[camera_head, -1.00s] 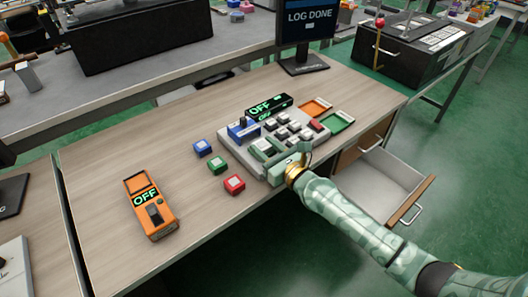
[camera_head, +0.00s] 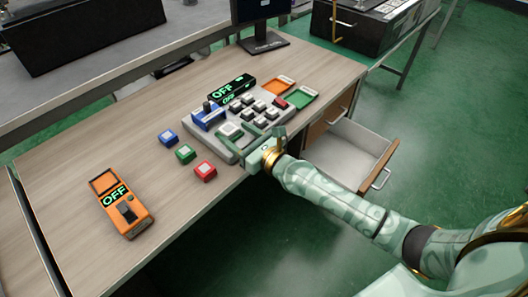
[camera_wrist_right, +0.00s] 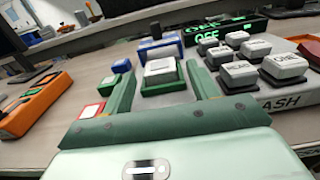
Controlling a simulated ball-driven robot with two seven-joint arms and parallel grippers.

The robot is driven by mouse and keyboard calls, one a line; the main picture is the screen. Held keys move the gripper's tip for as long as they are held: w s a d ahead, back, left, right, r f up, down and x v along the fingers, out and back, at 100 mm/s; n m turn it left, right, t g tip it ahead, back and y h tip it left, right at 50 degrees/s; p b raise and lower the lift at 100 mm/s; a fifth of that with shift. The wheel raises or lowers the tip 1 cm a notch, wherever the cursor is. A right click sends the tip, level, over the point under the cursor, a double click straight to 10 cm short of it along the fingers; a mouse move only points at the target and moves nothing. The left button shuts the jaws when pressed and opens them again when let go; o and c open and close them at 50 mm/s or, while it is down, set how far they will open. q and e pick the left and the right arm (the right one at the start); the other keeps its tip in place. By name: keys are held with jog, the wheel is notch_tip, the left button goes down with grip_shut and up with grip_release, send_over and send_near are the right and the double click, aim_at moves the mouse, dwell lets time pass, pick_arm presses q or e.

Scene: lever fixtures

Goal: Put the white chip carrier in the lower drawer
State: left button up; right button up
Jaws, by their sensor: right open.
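A white, square-topped block that looks like the chip carrier (camera_head: 229,130) sits in a green-edged seat at the console's front left. It also shows in the right wrist view (camera_wrist_right: 160,69). My right gripper (camera_head: 252,143) is at the console's front edge, open, its green fingers (camera_wrist_right: 163,88) on either side of the block in the wrist view. Whether they touch it I cannot tell. A drawer (camera_head: 342,151) stands pulled out at the desk's right end, below a wooden front. Its visible inside is empty. My left gripper is not in view.
The console (camera_head: 213,143) carries several white keys beside the seat, with orange (camera_head: 278,85) and green (camera_head: 301,97) trays behind. Blue (camera_head: 168,137), green (camera_head: 185,153) and red (camera_head: 204,171) blocks lie left of it. An orange device (camera_head: 121,203) reads OFF.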

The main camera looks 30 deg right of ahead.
jog(key=b+v, duration=0.1)
jog(key=v, duration=1.2)
jog(key=shift+s+b, duration=0.4)
jog(key=shift+s, duration=0.05)
